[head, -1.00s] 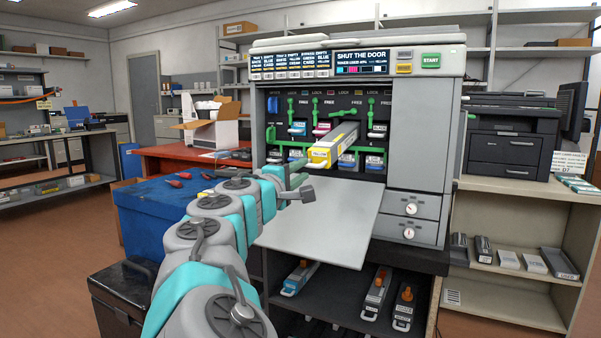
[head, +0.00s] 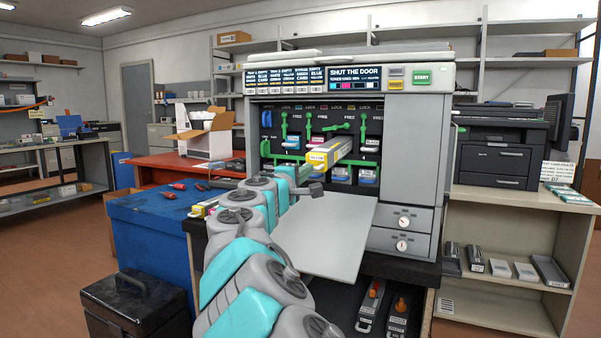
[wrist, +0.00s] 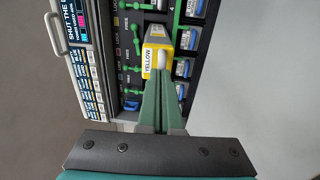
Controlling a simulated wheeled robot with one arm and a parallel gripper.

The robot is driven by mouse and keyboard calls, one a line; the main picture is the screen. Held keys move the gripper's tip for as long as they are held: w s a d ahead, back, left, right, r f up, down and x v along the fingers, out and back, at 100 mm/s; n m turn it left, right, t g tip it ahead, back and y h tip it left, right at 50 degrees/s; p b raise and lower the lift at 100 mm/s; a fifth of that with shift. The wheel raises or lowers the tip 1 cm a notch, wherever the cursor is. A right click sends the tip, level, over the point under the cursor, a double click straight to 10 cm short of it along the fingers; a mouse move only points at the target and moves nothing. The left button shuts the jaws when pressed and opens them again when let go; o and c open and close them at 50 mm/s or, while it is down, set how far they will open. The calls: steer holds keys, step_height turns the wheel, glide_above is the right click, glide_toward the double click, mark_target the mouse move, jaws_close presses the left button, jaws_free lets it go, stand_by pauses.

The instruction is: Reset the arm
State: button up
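My gripper's two green fingers (wrist: 162,104) lie together in the wrist view and look shut, with nothing visible between them. They point at the front of a yellow cartridge (wrist: 157,58); I cannot tell whether the tips touch it. In the head view the yellow cartridge (head: 332,152) sticks out of the open front of a grey printer (head: 413,150).
The printer's grey door (head: 326,238) is folded down flat below the bay. Its screen (head: 366,78) reads "SHUT THE DOOR". A blue cabinet (head: 150,235) with red-handled tools stands left of my arm. A black box (head: 135,300) stands in front of it. Shelves (head: 510,240) stand right.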

steer(key=shift+w+d+f, duration=0.25)
steer(key=shift+w+f, duration=0.05)
steer(key=shift+f, duration=0.4)
steer(key=shift+w+d+f, duration=0.2)
steer(key=shift+w+d, duration=0.05)
steer(key=shift+w, duration=0.05)
steer(key=c, duration=0.3)
steer(key=shift+w+d+r, duration=0.1)
steer(key=shift+d, duration=0.35)
jaws_close()
steer(key=shift+r, duration=0.1)
steer(key=shift+s+a+r, duration=0.2)
steer(key=shift+s+a, duration=0.05)
steer(key=shift+a, duration=0.2)
steer(key=shift+o, duration=1.9)
jaws_free()
